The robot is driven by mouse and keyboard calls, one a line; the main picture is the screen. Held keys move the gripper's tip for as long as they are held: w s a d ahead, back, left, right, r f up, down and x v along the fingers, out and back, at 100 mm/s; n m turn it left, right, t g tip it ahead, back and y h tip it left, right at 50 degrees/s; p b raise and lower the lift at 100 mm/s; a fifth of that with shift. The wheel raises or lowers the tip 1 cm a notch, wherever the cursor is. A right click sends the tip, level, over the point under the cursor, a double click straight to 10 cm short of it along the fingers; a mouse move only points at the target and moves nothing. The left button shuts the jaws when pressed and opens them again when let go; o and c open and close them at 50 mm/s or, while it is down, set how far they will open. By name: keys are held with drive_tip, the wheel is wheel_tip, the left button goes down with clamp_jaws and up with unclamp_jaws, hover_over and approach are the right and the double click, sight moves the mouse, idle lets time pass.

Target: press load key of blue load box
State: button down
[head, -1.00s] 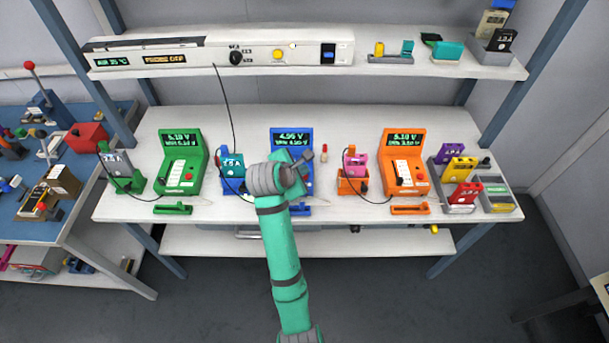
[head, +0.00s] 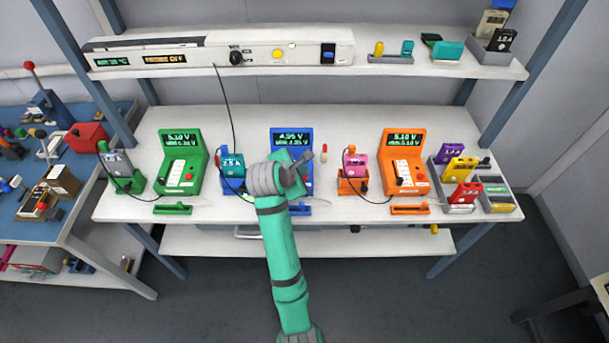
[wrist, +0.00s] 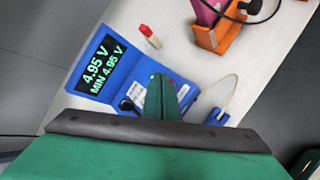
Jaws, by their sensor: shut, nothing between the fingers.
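The blue load box (head: 291,137) stands in the middle of the bench, and its screen reads about 4.95 V. My arm covers most of its lower face in the head view. In the wrist view the blue load box (wrist: 125,68) shows its screen with "4.95 V" and "MIN 4.95 V". My gripper (wrist: 163,88) is shut and empty, with its green fingers over the box's key panel. The load key is hidden behind the fingers, and I cannot tell whether they touch it. A teal cell (head: 232,162) sits in the blue holder to the left of the box.
The green load box (head: 181,160) stands to the left and the orange load box (head: 404,160) to the right. A small red-capped item (head: 324,152) stands right of the blue box. A black cable (head: 226,100) hangs from the shelf unit. Bare bench lies behind the boxes.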

drive_tip(key=shift+f, duration=0.15)
drive_tip(key=shift+f, duration=0.35)
idle(0.3)
drive_tip(key=shift+r, duration=0.55)
drive_tip(key=shift+r, duration=0.1)
wheel_tip(320, 180, up, 6)
drive_tip(key=shift+f, duration=0.1)
idle(0.7)
idle(0.4)
